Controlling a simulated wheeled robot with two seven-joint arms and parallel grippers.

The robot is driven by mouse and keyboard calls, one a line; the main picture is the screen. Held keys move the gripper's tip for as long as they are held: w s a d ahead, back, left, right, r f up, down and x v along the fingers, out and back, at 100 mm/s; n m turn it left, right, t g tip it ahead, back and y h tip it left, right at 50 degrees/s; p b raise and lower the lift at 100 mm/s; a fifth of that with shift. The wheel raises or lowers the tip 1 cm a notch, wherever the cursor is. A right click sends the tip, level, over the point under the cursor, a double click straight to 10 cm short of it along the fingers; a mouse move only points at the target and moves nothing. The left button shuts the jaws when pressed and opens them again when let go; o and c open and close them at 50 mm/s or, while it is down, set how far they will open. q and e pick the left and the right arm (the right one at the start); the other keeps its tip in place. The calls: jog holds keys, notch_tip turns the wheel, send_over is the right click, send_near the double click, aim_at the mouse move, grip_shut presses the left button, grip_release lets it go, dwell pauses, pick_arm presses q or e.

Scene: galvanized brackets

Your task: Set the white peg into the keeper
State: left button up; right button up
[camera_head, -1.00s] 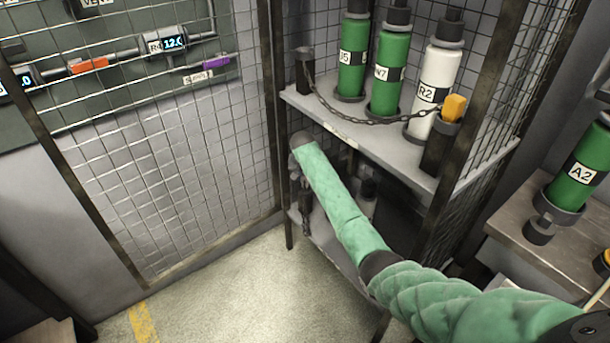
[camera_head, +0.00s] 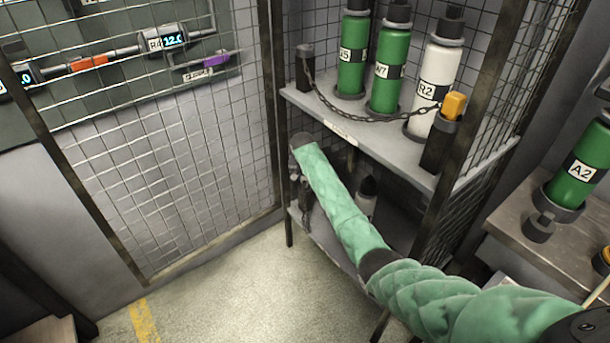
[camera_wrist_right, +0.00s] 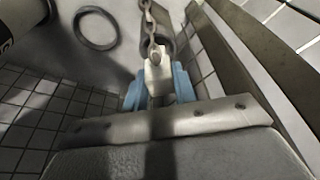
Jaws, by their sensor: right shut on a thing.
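The white peg (camera_wrist_right: 158,78) sits between the blue fingertips of my right gripper (camera_wrist_right: 160,88) in the right wrist view, which is shut on it. A chain (camera_wrist_right: 152,28) runs from the peg to the top of that view. I cannot clearly identify the white peg's keeper. On the upper shelf, an orange peg (camera_head: 454,105) stands in a dark post (camera_head: 439,146). My left gripper is not in view.
The upper shelf (camera_head: 385,150) holds two green bottles and a white bottle (camera_head: 440,72) behind a chain (camera_head: 375,115). Another bottle (camera_head: 367,197) stands on the lower shelf. A shelf ring (camera_wrist_right: 96,28) shows in the wrist view. Mesh walls and rack posts close in the space.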

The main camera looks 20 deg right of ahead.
jog(key=shift+f, duration=0.6)
jog(key=shift+f, duration=0.35)
jog(key=shift+f, duration=0.25)
jog(key=o, duration=1.1)
